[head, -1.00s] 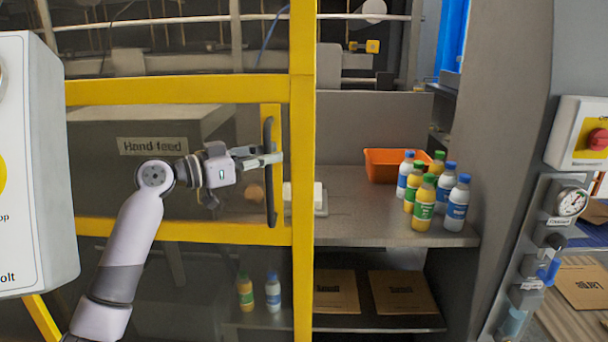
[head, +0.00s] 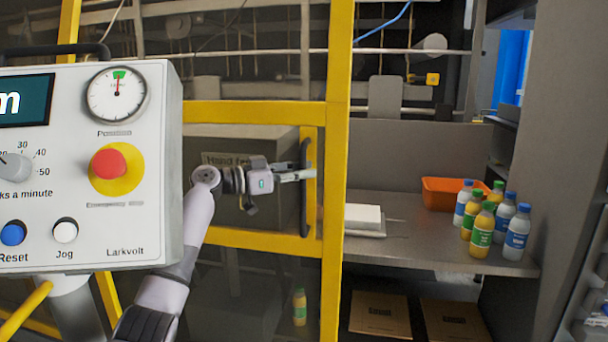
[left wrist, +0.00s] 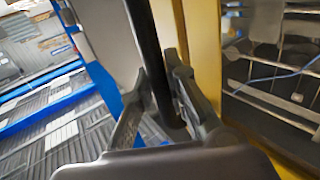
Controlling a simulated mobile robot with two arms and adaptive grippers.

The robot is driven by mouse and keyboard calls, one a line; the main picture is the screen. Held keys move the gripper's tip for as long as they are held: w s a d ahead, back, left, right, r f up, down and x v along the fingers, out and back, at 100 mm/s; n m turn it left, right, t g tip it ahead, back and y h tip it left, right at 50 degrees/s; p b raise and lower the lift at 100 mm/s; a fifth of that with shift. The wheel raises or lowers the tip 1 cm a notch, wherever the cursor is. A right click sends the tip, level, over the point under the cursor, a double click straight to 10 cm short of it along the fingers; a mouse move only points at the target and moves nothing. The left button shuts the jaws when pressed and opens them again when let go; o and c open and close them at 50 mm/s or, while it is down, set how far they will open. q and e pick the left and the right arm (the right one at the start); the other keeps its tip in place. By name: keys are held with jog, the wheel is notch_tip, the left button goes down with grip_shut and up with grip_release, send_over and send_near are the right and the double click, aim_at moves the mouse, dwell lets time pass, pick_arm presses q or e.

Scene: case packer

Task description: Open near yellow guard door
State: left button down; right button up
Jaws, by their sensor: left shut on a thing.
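The near yellow guard door (head: 255,112) shows in the head view as a yellow frame with a clear panel, beside a yellow post (head: 337,150). I see no clear gap between door and post. Its upright black handle (head: 305,215) is on the door's right side. My left gripper (head: 299,175) reaches it from the left and is shut on the handle. In the left wrist view, the black handle bar (left wrist: 147,50) runs between the fingers of my left gripper (left wrist: 160,105). A control box partly hides the door's left part. My right gripper is not in view.
The large control box (head: 130,210) with gauge and red button stands close at the left, in front of my arm. Right of the post, a grey shelf (head: 420,250) bears a white block (head: 363,216), an orange bin (head: 450,195) and several bottles (head: 482,230).

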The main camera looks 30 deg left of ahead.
pick_arm(q)
jog(key=c, duration=1.6)
grip_release()
jog(key=shift+o, duration=0.2)
jog(key=v, duration=1.2)
jog(key=shift+w+f, duration=0.1)
